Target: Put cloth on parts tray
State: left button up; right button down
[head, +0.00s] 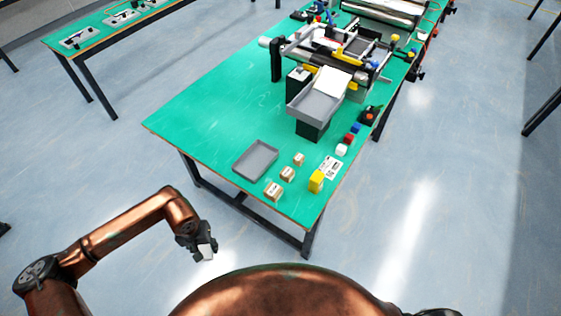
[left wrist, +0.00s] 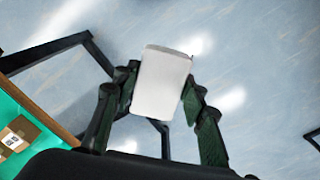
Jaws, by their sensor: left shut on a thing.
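My left gripper (head: 203,247) is off the near-left side of the green table, above the floor. It is shut on a small white block-like piece, which I take to be the cloth (head: 207,253). In the left wrist view the cloth (left wrist: 161,84) is upright between the two fingers (left wrist: 155,100) and looks flat and stiff. A shallow grey tray (head: 255,160), which looks like the parts tray, lies empty on the table's near part, up and right of my left gripper and apart from it. My right gripper is not seen.
Small cardboard boxes (head: 273,191), a yellow block (head: 317,181) and a printed card (head: 332,168) lie right of the tray. A mini conveyor with a grey bin (head: 318,105) stands farther back. The green table (head: 200,115) is clear left of the tray.

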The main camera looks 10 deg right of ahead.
aim_at(251, 167)
jog(key=z, duration=0.85)
jog(key=i, duration=1)
